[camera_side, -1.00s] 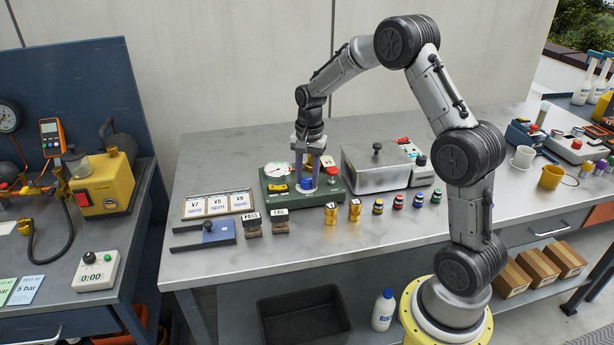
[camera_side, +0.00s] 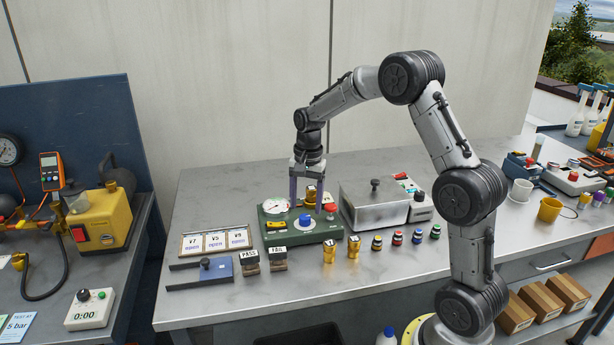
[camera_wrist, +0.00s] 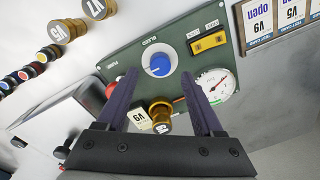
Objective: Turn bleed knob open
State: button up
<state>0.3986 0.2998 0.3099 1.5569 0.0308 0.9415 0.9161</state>
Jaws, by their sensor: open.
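The blue bleed knob (camera_side: 305,220) sits on a white round dial on top of a green test box (camera_side: 270,236). In the wrist view the knob (camera_wrist: 158,65) shows uncovered, with a white pointer line, beside lettering that seems to read BLEED. My gripper (camera_side: 306,207) is open, fingers pointing down, above and behind the knob. In the wrist view my gripper's fingertips (camera_wrist: 160,77) lie to either side, short of the knob, apparently not touching it. A brass valve (camera_wrist: 160,110) stands on the box between the fingers, with a white V9 tag (camera_wrist: 138,119) beside it.
The box also carries a gauge (camera_wrist: 218,85), a yellow switch (camera_wrist: 208,41) and a red button (camera_side: 330,208). A lidded metal box (camera_side: 375,205) stands close on the right. Brass valves (camera_side: 328,249) and PASS and FAIL stamps (camera_side: 264,260) stand in front.

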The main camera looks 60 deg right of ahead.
aim_at(306, 217)
notch_tip(306, 217, up, 10)
jog(key=shift+s+r, duration=0.15)
jog(key=shift+s, duration=0.05)
jog(key=s+a+r+n+t, duration=0.3)
jog(key=s+a+r+n, duration=0.1)
jog(key=s+a+r, duration=0.7)
jog(key=s+a+f+n+t, duration=0.1)
jog(key=s+a+f+n, duration=0.2)
jog(key=s, duration=0.4)
jog(key=s+a+f+n+t, duration=0.1)
jog(key=s+a+f+n, duration=0.2)
jog(key=s+f+n, duration=0.3)
jog(key=shift+s+f+n, duration=0.2)
jog(key=shift+s+n, duration=0.15)
jog(key=shift+n, duration=0.75)
